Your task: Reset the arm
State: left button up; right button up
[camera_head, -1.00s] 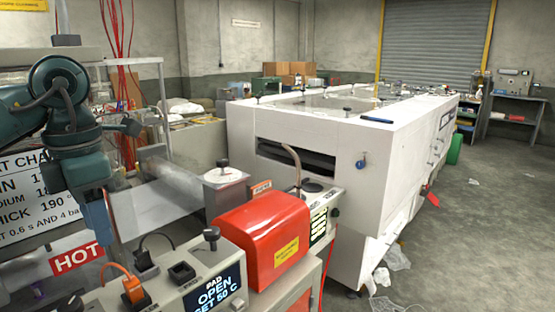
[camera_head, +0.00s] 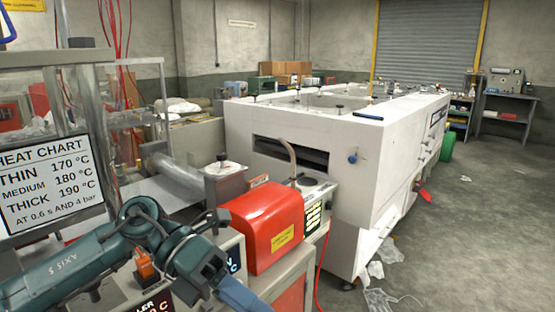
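My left arm (camera_head: 130,240) comes in from the lower left, dark teal, in front of the control panel of the sealing machine. Its blue end part, my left gripper (camera_head: 243,296), points down and to the right and runs out at the bottom edge. Its fingertips are not shown, so I cannot tell whether it is open or holds anything. My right arm and gripper are not in view.
Close to the arm are a red cover (camera_head: 262,228), an orange plug (camera_head: 146,268) and a heat chart (camera_head: 50,185). A long white machine (camera_head: 385,150) stands behind. Clear plastic scraps (camera_head: 385,300) lie on the floor; the floor at right is mostly free.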

pick_arm(q)
jog(key=w+d+r+n+t+h, duration=0.15)
jog(key=d+n+t+h, duration=0.25)
jog(key=n+t+h, duration=0.55)
jog(key=w+a+f+n+t+y, duration=0.1)
jog(key=a+f+n+t+y, duration=0.3)
jog(key=f+n, duration=0.4)
jog(key=w+a+f+n+t+y, duration=0.1)
jog(key=a+f+n+t+y, duration=0.35)
jog(key=n, duration=0.65)
jog(key=w+a+f+n+t+y, duration=0.1)
jog(key=f+n+t+y, duration=0.35)
jog(key=f+n, duration=0.4)
jog(key=s+a+f+n+g+y, duration=0.2)
jog(key=s+f+n+g, duration=0.1)
jog(key=s+f, duration=0.3)
jog(key=s+a+f+n+g+y, duration=0.2)
jog(key=s+a+f+g+y, duration=0.1)
jog(key=s+f, duration=0.2)
notch_tip(320, 180, down, 3)
jog(key=shift+s+a+r+n, duration=0.2)
jog(key=shift+s+n, duration=0.15)
jog(key=shift+n, duration=0.05)
